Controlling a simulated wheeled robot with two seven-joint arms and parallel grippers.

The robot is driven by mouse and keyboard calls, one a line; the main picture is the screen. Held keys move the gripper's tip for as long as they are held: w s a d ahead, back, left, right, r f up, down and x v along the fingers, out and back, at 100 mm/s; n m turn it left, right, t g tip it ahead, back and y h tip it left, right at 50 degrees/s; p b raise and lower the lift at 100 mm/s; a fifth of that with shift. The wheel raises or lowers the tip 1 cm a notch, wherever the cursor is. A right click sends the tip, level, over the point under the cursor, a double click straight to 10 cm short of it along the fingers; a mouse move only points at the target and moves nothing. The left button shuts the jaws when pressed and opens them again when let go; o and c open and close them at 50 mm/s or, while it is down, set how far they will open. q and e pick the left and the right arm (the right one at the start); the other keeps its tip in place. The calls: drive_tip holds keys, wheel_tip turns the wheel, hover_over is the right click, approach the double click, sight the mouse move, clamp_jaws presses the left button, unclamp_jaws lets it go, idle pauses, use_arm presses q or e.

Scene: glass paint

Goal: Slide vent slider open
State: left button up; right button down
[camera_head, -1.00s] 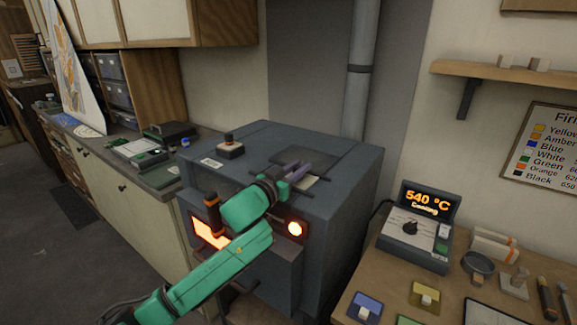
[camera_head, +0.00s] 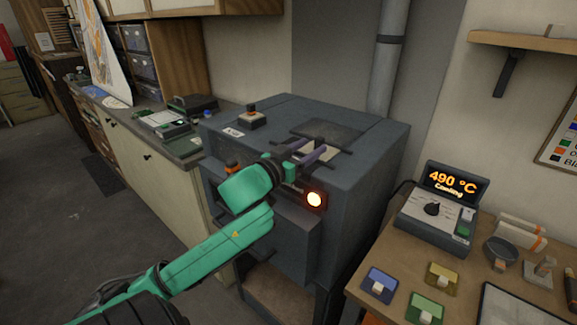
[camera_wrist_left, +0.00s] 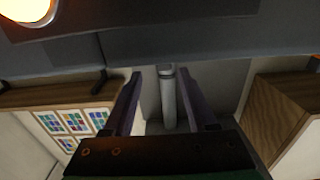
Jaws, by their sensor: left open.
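The kiln (camera_head: 360,185) is a dark grey box. On its top lies a dark flat panel (camera_head: 332,129) with a paler plate (camera_head: 328,154) and dark rails at its front edge, which looks like the vent slider. My left gripper (camera_head: 306,150) is open, its two purple fingers at the kiln's front top edge by the pale plate. The fingers partly cover the plate, and I cannot tell whether they touch it. In the left wrist view the spread fingers (camera_wrist_left: 168,105) have nothing held between them; the flue pipe (camera_wrist_left: 168,90) shows behind the gap.
A round glowing port (camera_head: 314,199) is on the kiln front, close to my arm. The controller (camera_head: 439,208) reads 490 °C, cooling. Colour samples (camera_head: 380,285) lie on the right bench.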

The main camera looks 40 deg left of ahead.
use_arm(q)
drive_tip(key=s+p, duration=0.3)
drive_tip(key=s, duration=0.6)
drive_tip(key=shift+d, duration=0.15)
